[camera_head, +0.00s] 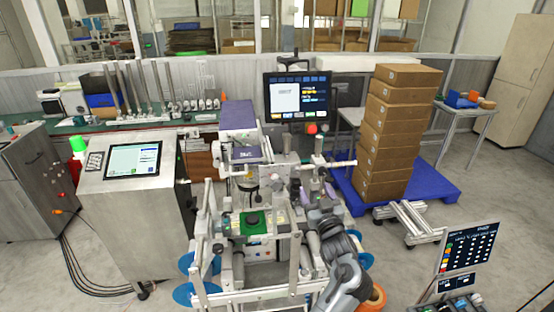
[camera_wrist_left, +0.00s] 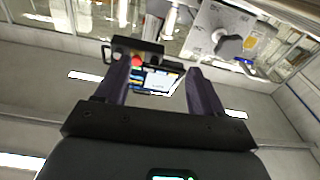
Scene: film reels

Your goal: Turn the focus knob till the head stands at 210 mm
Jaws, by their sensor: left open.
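A grey knob (camera_wrist_left: 229,46), apparently the focus knob, sits on a light metal plate (camera_wrist_left: 212,22) at the top right of the left wrist view. In the head view the head's plate (camera_head: 273,182) is on the machine frame at the middle; I cannot single out the knob or read any height in mm there. My left gripper (camera_head: 321,190) is just right of this plate, with dark purple fingers. In the left wrist view this gripper (camera_wrist_left: 159,68) is open and empty. The knob is beyond and right of its fingertips, not between them. My right gripper is not in view.
A monitor (camera_head: 297,97) with a red button (camera_head: 311,128) below it stands behind the machine. Stacked cardboard boxes (camera_head: 392,135) on a blue pallet (camera_head: 435,190) are at the right. A steel cabinet (camera_head: 130,205) with a screen is at the left. Metal posts crowd my left gripper.

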